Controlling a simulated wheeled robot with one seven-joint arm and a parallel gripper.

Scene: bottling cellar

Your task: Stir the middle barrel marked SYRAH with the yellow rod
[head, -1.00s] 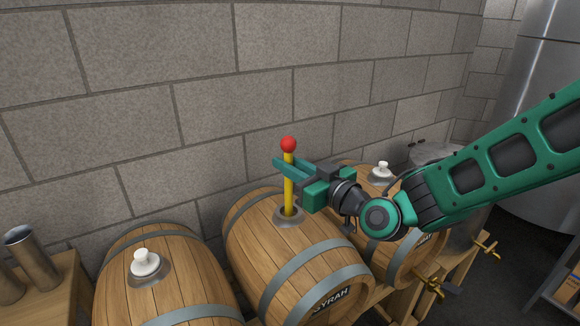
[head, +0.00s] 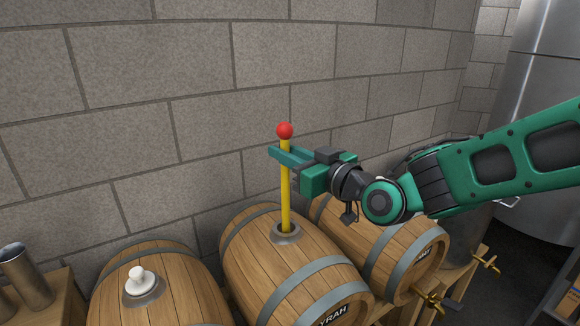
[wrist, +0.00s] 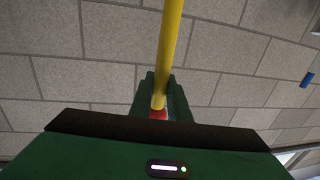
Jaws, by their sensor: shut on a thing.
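The yellow rod (head: 285,195) with a red ball on top (head: 285,131) stands nearly upright. Its lower end is in the bung hole (head: 286,233) of the middle barrel (head: 262,256), whose label SYRAH (head: 334,317) is cut off by the picture's lower edge. My gripper (head: 284,153) is shut on the rod just below the red ball, above the barrel. In the wrist view the rod (wrist: 169,50) runs between the green fingers (wrist: 159,98). The rod's tip inside the barrel is hidden.
A left barrel (head: 165,295) carries a white bung (head: 139,281). A right barrel (head: 385,240) with a brass tap (head: 428,302) stands partly behind my arm. Metal cups (head: 26,277) stand at far left. A block wall (head: 200,60) is close behind; a steel tank (head: 545,120) is at right.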

